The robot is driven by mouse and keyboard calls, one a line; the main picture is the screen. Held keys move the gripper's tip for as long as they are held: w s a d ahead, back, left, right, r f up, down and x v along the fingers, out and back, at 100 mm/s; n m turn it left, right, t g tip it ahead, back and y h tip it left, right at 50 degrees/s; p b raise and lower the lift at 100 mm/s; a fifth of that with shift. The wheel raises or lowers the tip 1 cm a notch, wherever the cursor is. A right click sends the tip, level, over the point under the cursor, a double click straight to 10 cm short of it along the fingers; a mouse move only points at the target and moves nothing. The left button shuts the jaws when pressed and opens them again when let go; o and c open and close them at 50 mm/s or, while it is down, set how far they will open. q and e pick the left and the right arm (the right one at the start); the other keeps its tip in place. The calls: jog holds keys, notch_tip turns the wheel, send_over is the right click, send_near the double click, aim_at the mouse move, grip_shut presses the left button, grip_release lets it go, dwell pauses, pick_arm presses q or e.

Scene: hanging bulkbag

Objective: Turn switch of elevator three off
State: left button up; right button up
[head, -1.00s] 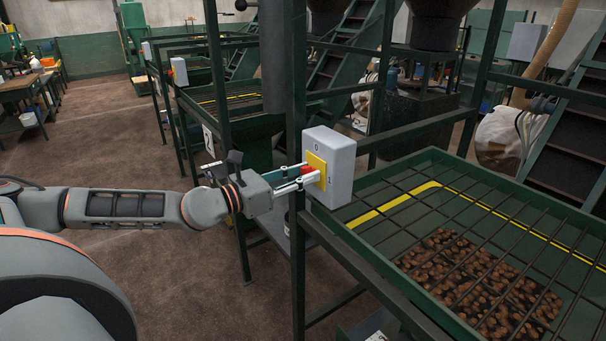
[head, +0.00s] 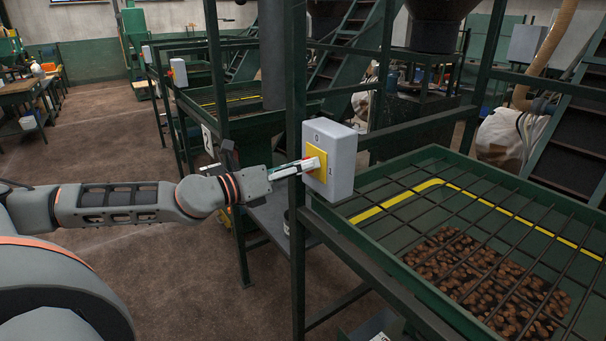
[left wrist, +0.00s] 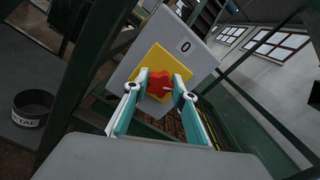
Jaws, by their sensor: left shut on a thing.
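The switch is a grey box (head: 342,152) with a yellow plate (head: 320,184) on the green post, marked 0 at the top and 1 at the right. Its red knob (left wrist: 160,83) shows best in the left wrist view, in the middle of the yellow plate. My left gripper (head: 314,164) reaches the box from the left, and its fingers are shut on the red knob, one on each side (left wrist: 160,86). In the head view the fingers hide most of the knob. The box looks tilted in the left wrist view. My right gripper is not in view.
A green grated hopper (head: 470,235) with brown nuts stands to the right of the switch. Green posts and rails stand close around the arm. A dark round container (left wrist: 33,108) shows at left in the left wrist view. Similar stations stand farther back.

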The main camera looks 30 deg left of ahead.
pick_arm(q)
jog(key=n+p, duration=0.1)
jog(key=n, duration=1.1)
jog(key=shift+a+p, duration=0.1)
jog(key=shift+p, duration=0.25)
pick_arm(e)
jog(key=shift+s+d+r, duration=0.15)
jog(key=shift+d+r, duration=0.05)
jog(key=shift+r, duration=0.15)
pick_arm(q)
jog(key=shift+n, duration=0.3)
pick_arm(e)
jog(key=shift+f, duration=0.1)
pick_arm(q)
jog(key=shift+f, duration=0.1)
jog(key=o, duration=1)
jog(key=shift+o, duration=0.6)
